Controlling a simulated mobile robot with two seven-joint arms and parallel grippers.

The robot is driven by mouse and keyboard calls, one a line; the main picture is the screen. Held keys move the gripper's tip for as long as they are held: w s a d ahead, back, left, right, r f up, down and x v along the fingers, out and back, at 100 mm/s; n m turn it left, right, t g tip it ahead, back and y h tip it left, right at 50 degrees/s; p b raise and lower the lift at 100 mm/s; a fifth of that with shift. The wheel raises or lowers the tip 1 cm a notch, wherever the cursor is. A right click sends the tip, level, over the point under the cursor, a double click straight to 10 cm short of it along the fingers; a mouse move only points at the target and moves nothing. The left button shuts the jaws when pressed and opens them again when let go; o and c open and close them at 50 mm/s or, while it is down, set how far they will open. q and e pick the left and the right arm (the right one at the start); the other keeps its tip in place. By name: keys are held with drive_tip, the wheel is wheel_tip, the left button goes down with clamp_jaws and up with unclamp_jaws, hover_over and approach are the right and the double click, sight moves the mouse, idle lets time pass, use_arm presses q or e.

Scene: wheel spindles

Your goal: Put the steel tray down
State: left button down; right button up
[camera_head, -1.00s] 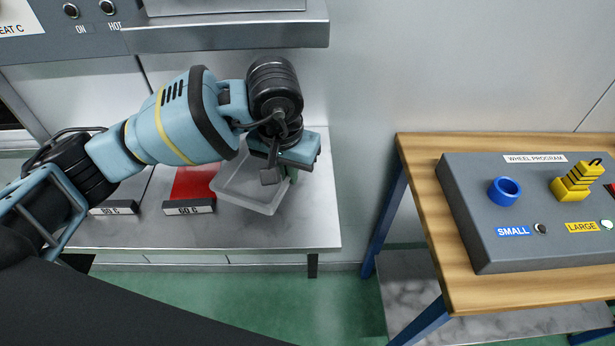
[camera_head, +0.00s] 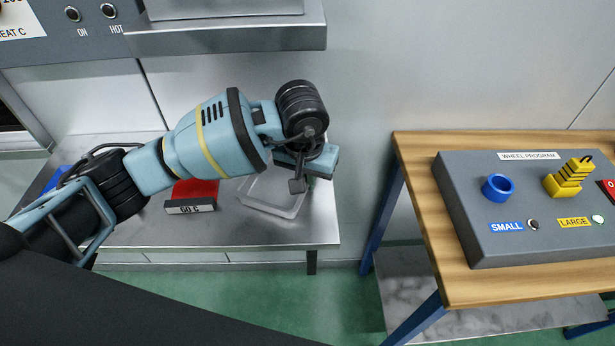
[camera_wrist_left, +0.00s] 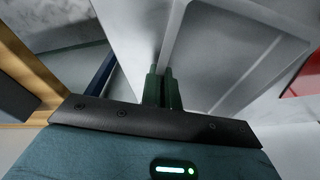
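The steel tray (camera_head: 272,207) is a shallow pale grey tray over the right end of the steel bench, in the head view partly hidden behind my left arm. It also shows large in the left wrist view (camera_wrist_left: 235,50). My left gripper (camera_head: 309,179) is at the tray's right side. In the left wrist view its two green fingers (camera_wrist_left: 164,90) are close together, one on each side of the tray's edge, shut on it. I cannot tell whether the tray's bottom touches the bench. My right gripper is not in view.
The steel bench (camera_head: 240,234) carries a red pad (camera_head: 196,190) labelled 60 C, left of the tray. A steel ledge (camera_head: 240,38) juts out above. To the right, a wooden table (camera_head: 446,262) holds a grey control box (camera_head: 465,230) with blue and yellow parts.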

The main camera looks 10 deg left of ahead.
use_arm(q)
drive_tip(key=shift+f, duration=0.15)
drive_tip(key=c, duration=2.1)
unclamp_jaws()
drive_tip(key=o, duration=0.4)
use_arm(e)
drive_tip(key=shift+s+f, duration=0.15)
